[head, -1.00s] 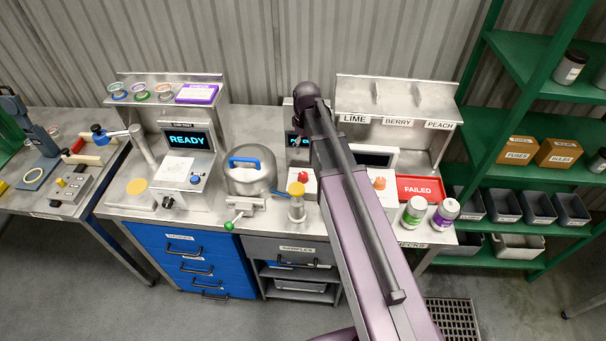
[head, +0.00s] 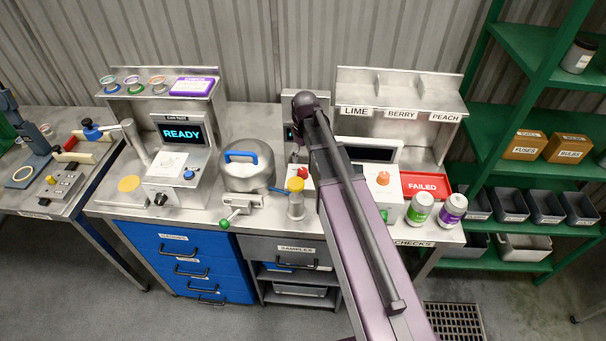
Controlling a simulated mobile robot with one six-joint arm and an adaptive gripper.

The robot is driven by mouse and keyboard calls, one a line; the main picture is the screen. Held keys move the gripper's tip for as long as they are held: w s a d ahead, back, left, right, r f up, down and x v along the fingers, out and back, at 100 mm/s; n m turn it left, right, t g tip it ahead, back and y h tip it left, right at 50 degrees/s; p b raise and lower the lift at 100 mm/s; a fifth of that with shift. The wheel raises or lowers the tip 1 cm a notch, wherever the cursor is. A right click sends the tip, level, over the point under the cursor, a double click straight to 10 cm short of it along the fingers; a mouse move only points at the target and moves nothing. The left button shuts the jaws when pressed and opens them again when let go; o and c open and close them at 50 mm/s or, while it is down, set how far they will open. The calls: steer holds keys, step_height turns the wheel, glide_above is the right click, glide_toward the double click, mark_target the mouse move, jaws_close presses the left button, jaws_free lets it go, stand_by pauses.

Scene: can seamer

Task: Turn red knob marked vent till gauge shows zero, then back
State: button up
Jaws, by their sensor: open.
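The red knob (head: 303,171) sits on a white box on the middle bench, just left of my arm. Any marking on it is too small to read. Behind it stands a grey unit with a small dark display (head: 289,134), mostly covered by my arm, and I cannot read it. My gripper (head: 296,154) hangs below the arm's wrist, just behind and above the red knob. Only a small part of it shows; its jaws are open and appear apart from the knob. No gauge reading can be made out.
To the right are an orange knob (head: 383,178), a red FAILED tray (head: 425,186) and two jars (head: 419,209).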

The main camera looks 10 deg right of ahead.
mark_target(303, 170)
steer(key=shift+s+a+f+b, duration=0.1)
steer(key=shift+a+f+b, duration=0.05)
steer(key=shift+f+b, duration=3.25)
steer(key=shift+f, duration=0.2)
